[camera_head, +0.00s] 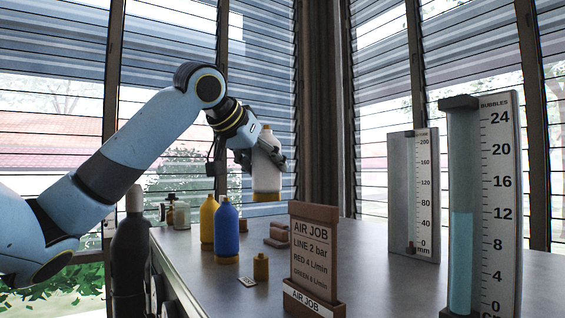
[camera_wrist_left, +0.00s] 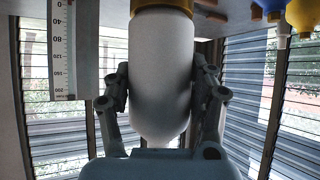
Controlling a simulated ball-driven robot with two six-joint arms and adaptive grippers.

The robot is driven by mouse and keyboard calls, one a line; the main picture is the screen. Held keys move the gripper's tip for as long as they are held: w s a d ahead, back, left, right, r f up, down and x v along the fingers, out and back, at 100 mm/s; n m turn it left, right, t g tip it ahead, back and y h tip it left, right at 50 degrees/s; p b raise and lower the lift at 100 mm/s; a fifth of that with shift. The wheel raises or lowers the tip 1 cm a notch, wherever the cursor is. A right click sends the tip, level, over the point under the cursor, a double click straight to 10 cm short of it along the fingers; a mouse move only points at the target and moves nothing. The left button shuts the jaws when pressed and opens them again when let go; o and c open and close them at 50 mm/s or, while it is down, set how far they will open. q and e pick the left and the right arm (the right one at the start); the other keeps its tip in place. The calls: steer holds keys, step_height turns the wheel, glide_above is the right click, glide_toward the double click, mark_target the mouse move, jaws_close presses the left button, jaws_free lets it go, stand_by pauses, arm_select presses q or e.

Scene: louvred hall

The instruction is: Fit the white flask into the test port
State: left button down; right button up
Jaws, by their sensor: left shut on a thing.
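The white flask (camera_head: 267,172) is held in the air above the far part of the table. It is nearly upright, with a yellow band at its bottom end. My left gripper (camera_head: 265,150) is shut on its upper part. In the left wrist view the flask (camera_wrist_left: 160,75) stands between the two fingers of the gripper (camera_wrist_left: 160,95), one on each side. I cannot make out the test port for certain in either view. My right gripper is in neither view.
On the table (camera_head: 380,265) stand a yellow bottle (camera_head: 208,222), a blue bottle (camera_head: 226,235), a small brown bottle (camera_head: 261,267) and an AIR JOB sign (camera_head: 313,250). A bubble column (camera_head: 465,210) and a smaller scale panel (camera_head: 415,195) stand right. A dark cylinder (camera_head: 131,255) stands left.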

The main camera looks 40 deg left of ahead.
mark_target(256, 179)
arm_select(q)
steer(key=shift+s+a+f, duration=0.25)
steer(key=shift+s+f, duration=0.05)
steer(key=shift+s, duration=0.15)
steer(key=shift+s+a+f, duration=0.25)
steer(key=shift+s, duration=0.2)
steer(key=shift+s+d+f+b, duration=0.15)
steer(key=shift+d+f+b, duration=0.1)
steer(key=shift+f+b, duration=0.3)
steer(key=shift+s+d+f+b, duration=0.15)
steer(key=shift+d+f+b, duration=0.1)
steer(key=shift+f+b, duration=0.3)
steer(key=f+b, duration=0.1)
steer(key=w+f+b, duration=0.1)
steer(key=shift+d+f, duration=0.15)
steer(key=shift+f, duration=0.2)
steer(key=shift+a+f+b, duration=0.3)
steer(key=shift+f+b, duration=0.15)
steer(key=shift+f, duration=0.2)
steer(key=shift+s+f, duration=0.15)
steer(key=shift+d+f, duration=0.2)
steer(key=shift+d, duration=0.05)
steer(key=shift+a+p, duration=0.15)
steer(key=shift+p, duration=0.2)
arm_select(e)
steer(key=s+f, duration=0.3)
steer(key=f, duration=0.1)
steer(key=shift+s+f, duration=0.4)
